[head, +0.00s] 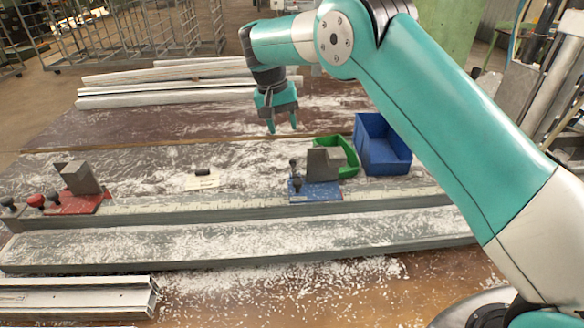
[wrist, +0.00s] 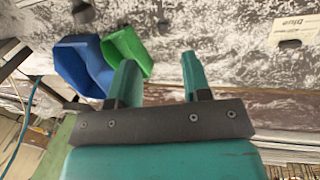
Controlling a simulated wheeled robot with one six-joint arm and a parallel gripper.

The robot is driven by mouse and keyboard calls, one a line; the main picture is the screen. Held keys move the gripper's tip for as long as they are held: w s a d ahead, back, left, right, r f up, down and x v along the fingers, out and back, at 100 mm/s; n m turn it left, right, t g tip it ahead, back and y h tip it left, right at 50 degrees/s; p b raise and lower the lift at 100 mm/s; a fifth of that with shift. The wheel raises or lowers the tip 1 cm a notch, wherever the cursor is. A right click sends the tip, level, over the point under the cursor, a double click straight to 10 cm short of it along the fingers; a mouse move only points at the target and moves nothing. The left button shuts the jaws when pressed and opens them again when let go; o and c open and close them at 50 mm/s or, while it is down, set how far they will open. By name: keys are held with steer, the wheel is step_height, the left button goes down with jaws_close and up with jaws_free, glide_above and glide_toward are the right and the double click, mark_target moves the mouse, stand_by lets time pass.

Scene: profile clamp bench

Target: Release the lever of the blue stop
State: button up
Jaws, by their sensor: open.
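The blue stop (head: 315,192) sits on the long rail in the head view, with a grey block (head: 322,164) on its blue base. Its dark lever (head: 294,174) stands roughly upright at the block's left side. My gripper (head: 283,129) is open and empty, pointing down above the bench, behind and a little left of the blue stop, apart from it. Its two teal fingers also show in the wrist view (wrist: 158,65). A small dark knob-like shape (wrist: 163,25) near the top of the wrist view may be the lever; I cannot tell.
A red stop (head: 75,202) with red and black knobs is on the rail (head: 150,218) at left. A green bin (head: 349,160) and a blue bin (head: 382,148) stand behind the blue stop. A label (head: 203,182) lies between the stops. White shavings cover the bench.

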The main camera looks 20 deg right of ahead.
mark_target(293, 167)
steer(key=f, duration=0.4)
steer(key=d+f+p, duration=0.1)
steer(key=f, duration=0.3)
steer(key=d+f+p, duration=0.1)
steer(key=f, duration=0.3)
steer(key=shift+s+d+f, duration=0.25)
steer(key=shift+f, duration=0.1)
jaws_close()
steer(key=shift+a, duration=0.1)
